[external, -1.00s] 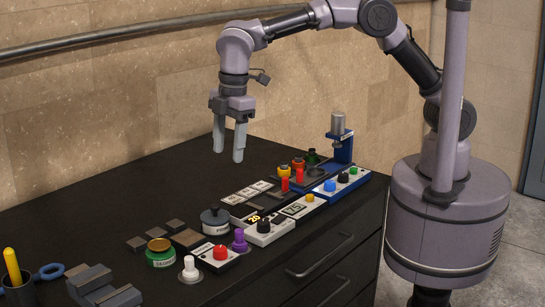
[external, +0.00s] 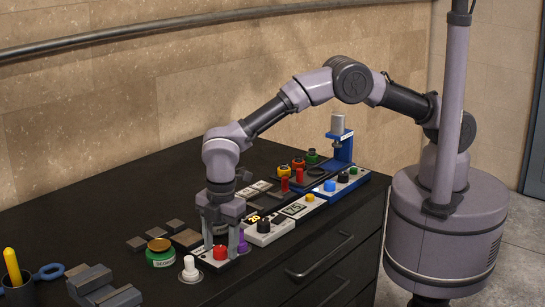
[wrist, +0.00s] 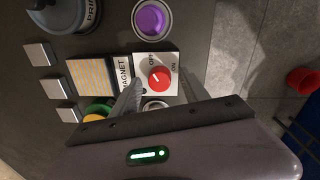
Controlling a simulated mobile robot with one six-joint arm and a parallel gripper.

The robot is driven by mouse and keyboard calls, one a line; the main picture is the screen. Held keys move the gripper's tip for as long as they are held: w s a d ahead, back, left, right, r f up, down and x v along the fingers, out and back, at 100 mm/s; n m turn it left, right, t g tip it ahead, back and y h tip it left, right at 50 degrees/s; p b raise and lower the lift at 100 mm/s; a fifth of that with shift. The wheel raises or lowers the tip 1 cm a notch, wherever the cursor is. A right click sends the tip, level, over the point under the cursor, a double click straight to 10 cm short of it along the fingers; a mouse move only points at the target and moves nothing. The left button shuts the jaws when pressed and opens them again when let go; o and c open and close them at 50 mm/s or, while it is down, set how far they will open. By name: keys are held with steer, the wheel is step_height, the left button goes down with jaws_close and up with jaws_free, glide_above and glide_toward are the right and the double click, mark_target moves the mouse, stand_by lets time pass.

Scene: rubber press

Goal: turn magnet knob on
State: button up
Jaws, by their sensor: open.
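The magnet knob is a round red knob (external: 220,253) on a white panel (wrist: 179,88) marked OFF and ON, with a MAGNET label beside it. In the wrist view the red knob (wrist: 159,79) shows between my two fingers, with a small pale mark on its face. My gripper (external: 220,246) is open and points down, with one finger on each side of the knob. I cannot tell whether the fingers touch it.
A purple knob (wrist: 153,20) stands close beside the panel, and a white knob (external: 190,269) is on its other side. A green jar (external: 160,253) and flat dark blocks (external: 136,243) lie nearby. A grey vise-like block (external: 103,287) stands at front left.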

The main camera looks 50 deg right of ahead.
jaws_close()
